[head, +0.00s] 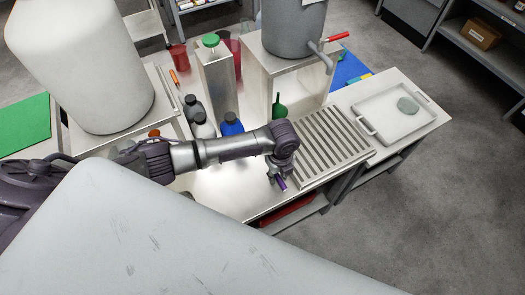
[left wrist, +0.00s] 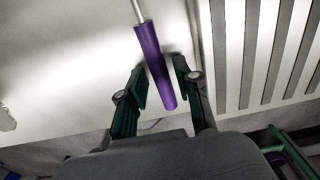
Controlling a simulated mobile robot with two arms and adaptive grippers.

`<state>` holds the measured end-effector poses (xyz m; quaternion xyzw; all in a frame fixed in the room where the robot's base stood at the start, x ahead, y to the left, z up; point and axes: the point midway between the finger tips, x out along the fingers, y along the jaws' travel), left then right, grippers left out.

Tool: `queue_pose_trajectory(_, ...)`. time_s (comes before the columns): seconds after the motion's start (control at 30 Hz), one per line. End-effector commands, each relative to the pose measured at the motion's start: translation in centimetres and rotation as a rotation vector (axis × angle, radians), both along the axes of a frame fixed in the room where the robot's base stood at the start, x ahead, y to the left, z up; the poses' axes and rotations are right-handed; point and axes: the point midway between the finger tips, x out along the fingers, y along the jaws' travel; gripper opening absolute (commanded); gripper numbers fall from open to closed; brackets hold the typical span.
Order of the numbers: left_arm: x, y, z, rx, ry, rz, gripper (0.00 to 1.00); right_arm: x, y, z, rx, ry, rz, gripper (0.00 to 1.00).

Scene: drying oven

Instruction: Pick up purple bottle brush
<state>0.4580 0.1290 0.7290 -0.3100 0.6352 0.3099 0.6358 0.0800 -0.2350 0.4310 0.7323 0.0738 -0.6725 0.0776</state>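The purple bottle brush (left wrist: 153,60) shows in the left wrist view as a purple handle with a thin metal rod running off the top edge; its bristles are out of view. In the head view a bit of its purple handle (head: 282,185) shows at my left gripper (head: 277,176), near the table's front edge. In the left wrist view the fingers of my left gripper (left wrist: 160,69) stand apart on both sides of the handle, with gaps beside it. My right gripper is in neither view.
A slatted metal rack (head: 322,143) lies right of the gripper. Bottles with blue (head: 231,126) and dark caps stand behind my arm. A green item (head: 279,108), a tall metal box (head: 216,85) and a grey tank (head: 292,28) stand farther back. A tray (head: 372,110) is at right.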

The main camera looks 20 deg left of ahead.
Motion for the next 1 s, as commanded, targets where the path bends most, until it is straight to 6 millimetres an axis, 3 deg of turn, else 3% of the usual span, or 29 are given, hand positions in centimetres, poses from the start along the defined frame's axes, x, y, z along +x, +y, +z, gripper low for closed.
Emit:
queue_pose_trajectory(0.03, 0.0, 0.0, 0.0, 0.000, 0.000, 0.000, 0.20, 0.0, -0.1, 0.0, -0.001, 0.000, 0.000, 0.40)
queue_pose_trajectory(0.17, 0.0, 0.0, 0.0, 0.000, 0.000, 0.000, 0.00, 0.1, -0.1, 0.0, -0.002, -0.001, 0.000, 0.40)
queue_pose_trajectory(0.63, 0.1, 0.0, 0.7, -0.001, -0.002, 0.001, 0.00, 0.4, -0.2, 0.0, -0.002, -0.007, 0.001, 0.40)
queue_pose_trajectory(0.87, 0.2, 0.0, 3.9, -0.001, -0.004, -0.001, 0.00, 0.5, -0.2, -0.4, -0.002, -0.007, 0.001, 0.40)
queue_pose_trajectory(1.0, -2.0, -2.3, 5.8, -0.005, -0.001, -0.006, 0.00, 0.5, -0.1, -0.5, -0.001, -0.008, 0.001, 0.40)
